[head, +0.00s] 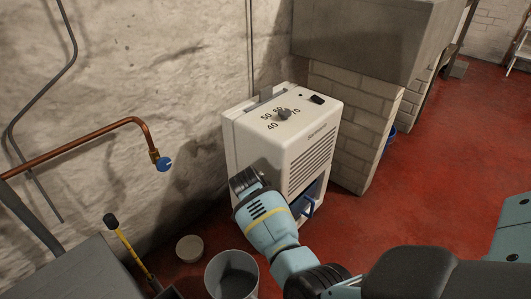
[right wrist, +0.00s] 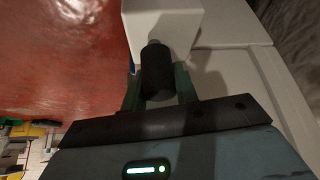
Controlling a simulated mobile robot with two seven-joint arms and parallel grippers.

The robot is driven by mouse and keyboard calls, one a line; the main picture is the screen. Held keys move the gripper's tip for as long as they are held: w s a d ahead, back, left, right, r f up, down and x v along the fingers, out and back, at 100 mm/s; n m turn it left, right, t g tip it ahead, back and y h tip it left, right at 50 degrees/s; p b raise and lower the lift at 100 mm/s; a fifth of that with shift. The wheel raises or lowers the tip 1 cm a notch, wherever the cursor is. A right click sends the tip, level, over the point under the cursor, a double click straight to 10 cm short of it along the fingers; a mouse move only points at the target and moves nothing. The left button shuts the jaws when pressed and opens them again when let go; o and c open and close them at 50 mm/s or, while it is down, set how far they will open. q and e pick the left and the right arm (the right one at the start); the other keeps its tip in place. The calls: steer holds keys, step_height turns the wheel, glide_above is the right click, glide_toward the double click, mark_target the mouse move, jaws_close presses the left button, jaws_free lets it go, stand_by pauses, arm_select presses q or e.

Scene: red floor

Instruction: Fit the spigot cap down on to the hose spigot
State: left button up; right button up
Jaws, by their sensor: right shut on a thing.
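In the right wrist view, a black cylindrical cap (right wrist: 157,78) sits between the two greenish fingers of my right gripper (right wrist: 159,88), which is shut on it. A small grey stub, seemingly the hose spigot (right wrist: 153,43), shows at the cap's far end, against a white block (right wrist: 165,20). The cap and stub line up closely; I cannot tell whether the cap is around the stub or just short of it. In the head view, my right gripper (head: 245,181) is at the lower left side of the white dehumidifier (head: 250,140), hiding cap and spigot. My left gripper is not in view.
A copper pipe with a blue tap (head: 164,164) runs along the left wall. A grey bucket (head: 232,277), a small pale tub (head: 189,248) and a yellow-handled tool (head: 132,252) stand in front. A brick pier (head: 350,125) is behind. Red floor is clear at right.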

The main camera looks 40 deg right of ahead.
steer(key=shift+f+b, duration=0.35)
steer(key=shift+f, duration=0.4)
steer(key=o, duration=1)
steer(key=shift+r, duration=0.1)
steer(key=shift+p+v, duration=1.95)
steer(key=shift+v, duration=1.9)
steer(key=shift+r, duration=0.1)
